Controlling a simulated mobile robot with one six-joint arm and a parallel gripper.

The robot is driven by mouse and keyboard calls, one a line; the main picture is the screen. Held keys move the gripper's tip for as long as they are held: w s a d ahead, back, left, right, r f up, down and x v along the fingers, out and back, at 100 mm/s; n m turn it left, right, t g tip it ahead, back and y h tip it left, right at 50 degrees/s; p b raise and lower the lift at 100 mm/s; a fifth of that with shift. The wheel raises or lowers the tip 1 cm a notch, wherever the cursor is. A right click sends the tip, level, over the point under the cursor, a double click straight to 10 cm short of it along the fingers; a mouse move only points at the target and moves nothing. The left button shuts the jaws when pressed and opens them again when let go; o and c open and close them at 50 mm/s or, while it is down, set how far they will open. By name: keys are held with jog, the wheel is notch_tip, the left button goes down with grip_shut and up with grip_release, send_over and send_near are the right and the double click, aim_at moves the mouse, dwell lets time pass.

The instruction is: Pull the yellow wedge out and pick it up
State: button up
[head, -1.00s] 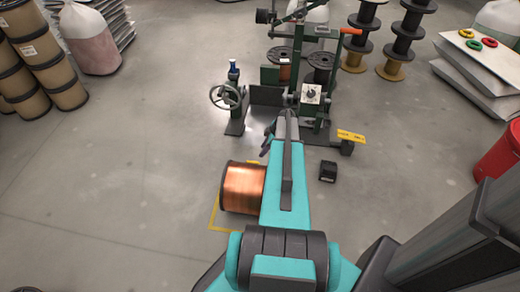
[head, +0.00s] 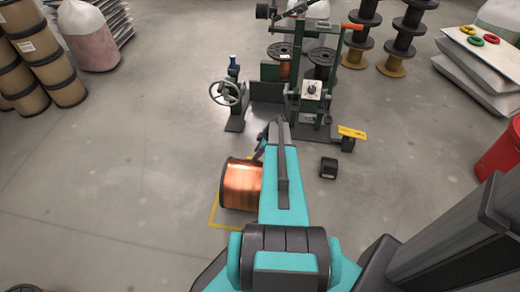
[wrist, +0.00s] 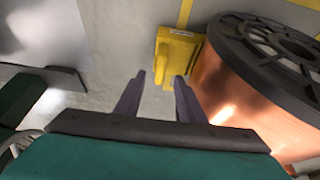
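The yellow wedge (wrist: 177,48) lies on the floor against the side of the copper spool (wrist: 245,95) in the wrist view. A gap seems to remain between fingertips and wedge, but the exact distance is unclear.
Yellow floor lines (head: 214,207) mark the area around the spool. The winding machine with a handwheel (head: 226,93) stands ahead. A small black box (head: 328,168) sits on the floor to the right. The floor left of the spool is clear.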

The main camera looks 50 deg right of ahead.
jog(key=shift+b+x, duration=0.6)
jog(key=shift+x, duration=2.75)
jog(key=shift+s, duration=0.1)
grip_shut()
